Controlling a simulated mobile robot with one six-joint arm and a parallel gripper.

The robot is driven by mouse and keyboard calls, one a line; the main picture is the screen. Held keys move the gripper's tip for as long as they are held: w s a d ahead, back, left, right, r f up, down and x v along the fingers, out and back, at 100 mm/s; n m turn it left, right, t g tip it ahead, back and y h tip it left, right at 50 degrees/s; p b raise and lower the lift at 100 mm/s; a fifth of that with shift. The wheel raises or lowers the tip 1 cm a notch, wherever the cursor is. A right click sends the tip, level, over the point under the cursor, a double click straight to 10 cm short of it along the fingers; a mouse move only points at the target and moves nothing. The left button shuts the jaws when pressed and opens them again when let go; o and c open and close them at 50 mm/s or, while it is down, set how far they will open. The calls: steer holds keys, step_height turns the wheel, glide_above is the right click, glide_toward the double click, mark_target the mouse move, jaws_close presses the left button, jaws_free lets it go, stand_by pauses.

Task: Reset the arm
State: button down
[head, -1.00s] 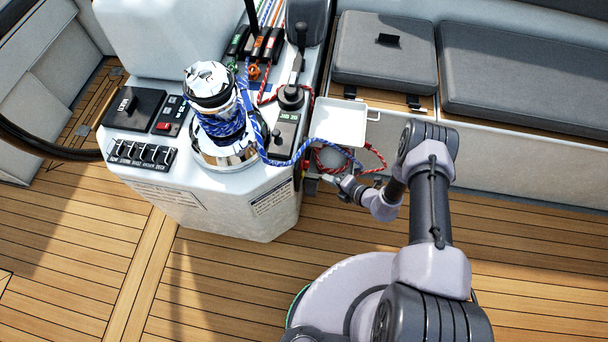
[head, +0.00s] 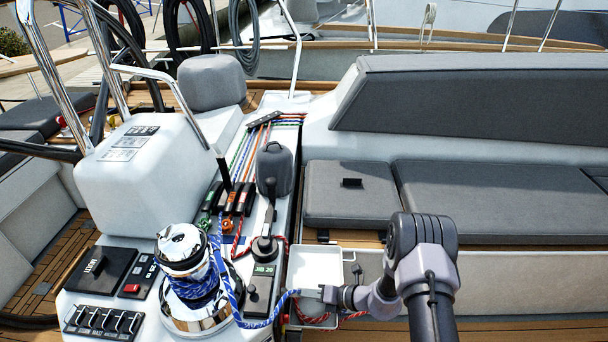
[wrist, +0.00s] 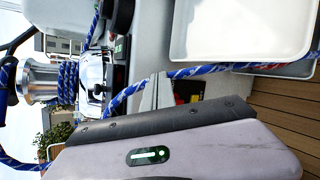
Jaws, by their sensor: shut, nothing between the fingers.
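My gripper (head: 322,294) is at the lower middle of the head view, beside the lower edge of a white tray (head: 304,260). It is small there and partly lost among the ropes. In the wrist view its grey fingertips (wrist: 155,92) are together, with nothing seen held. The blue rope (head: 262,322) wraps the chrome winch (head: 183,250) and runs right towards my gripper. In the wrist view the rope (wrist: 128,94) passes close to the fingertips; I cannot tell whether they touch.
The console (head: 150,190) with switches and a joystick (head: 265,243) is left of my gripper. Cushioned benches (head: 485,200) run behind and right of it. Red rope (head: 312,318) hangs below the tray.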

steer(key=s+r+n+g+h, duration=0.1)
steer(key=s+r+n+g, duration=0.15)
steer(key=r+n, duration=0.75)
steer(key=s+r+n+g, duration=0.1)
steer(key=s+r+n, duration=0.3)
steer(key=r, duration=1.3)
steer(key=s+d+r+n+t+h, duration=0.1)
steer(key=s+d+r+n+h, duration=0.1)
steer(key=s, duration=0.5)
steer(key=s+d+r+n+t+h, duration=0.2)
steer(key=s+d+r+n+h, duration=0.1)
steer(key=s+d+r+n, duration=0.2)
steer(key=s+d+r+n+t+h, duration=0.1)
steer(key=s+d+r+n+h, duration=0.2)
steer(key=s+r+n, duration=0.3)
steer(key=s+n, duration=0.3)
steer(key=shift+d+r, duration=0.3)
steer(key=shift+r, duration=0.1)
